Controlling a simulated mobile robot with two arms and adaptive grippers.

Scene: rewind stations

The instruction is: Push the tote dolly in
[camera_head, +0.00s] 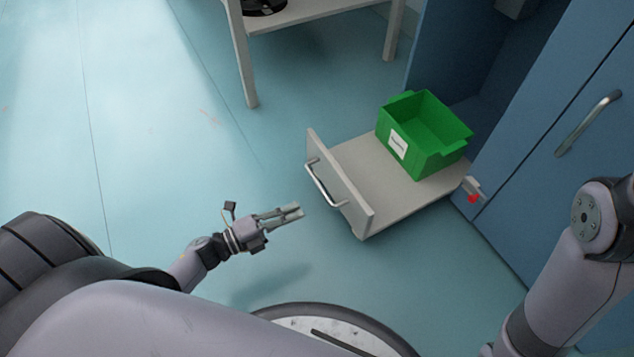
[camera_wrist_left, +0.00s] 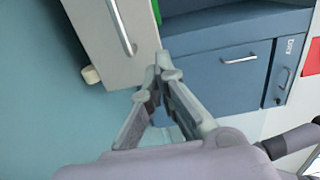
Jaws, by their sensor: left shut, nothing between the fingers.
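The tote dolly (camera_head: 362,168) is a low grey-white platform with an upright front panel and a silver bar handle (camera_head: 322,186). It sticks out of the opening in the blue cabinet. A green tote (camera_head: 424,135) with a white label stands on it. My left gripper (camera_head: 297,211) is shut and empty, apart from the handle, in front of the panel and to its left. In the left wrist view the closed fingertips (camera_wrist_left: 160,65) show beside the dolly's panel (camera_wrist_left: 95,35) and its handle. My right gripper is outside the views; only part of the right arm shows.
The blue cabinet (camera_head: 556,130) with a silver door handle stands at the right. A small red-tipped part (camera_head: 473,197) sits at its edge beside the dolly. A grey table (camera_head: 300,15) stands at the back. The floor (camera_head: 150,150) left of the dolly is clear.

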